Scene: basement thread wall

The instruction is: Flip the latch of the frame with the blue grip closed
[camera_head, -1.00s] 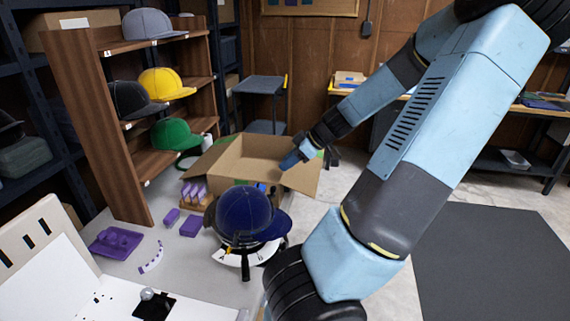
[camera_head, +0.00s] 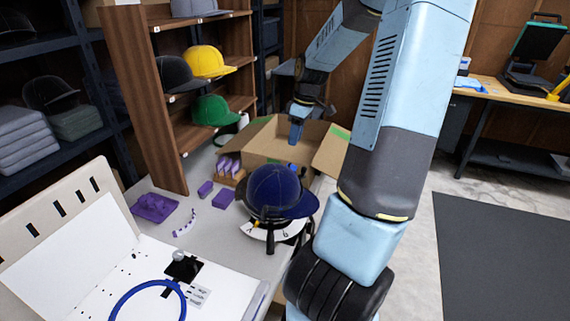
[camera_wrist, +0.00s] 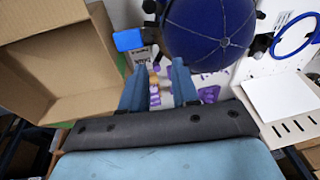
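A dark blue cap (camera_head: 275,190) sits on a cap frame with a white curved scale plate (camera_head: 262,230) on the bench; the cap fills the top of the wrist view (camera_wrist: 208,30). A blue grip (camera_wrist: 128,40) stands out beside the cap in the wrist view, and a small blue bit (camera_head: 292,166) shows behind the cap in the head view. The latch itself cannot be made out. My gripper (camera_head: 296,138) points down over the open box, behind the cap. In the wrist view its fingers (camera_wrist: 158,84) are apart and empty, below the blue grip.
The open cardboard box (camera_head: 268,150) is close to my gripper. A wooden cap rack (camera_head: 145,95) stands at left. Purple blocks (camera_head: 222,198) lie on the bench. A blue hoop (camera_head: 112,308) lies on the white board in front.

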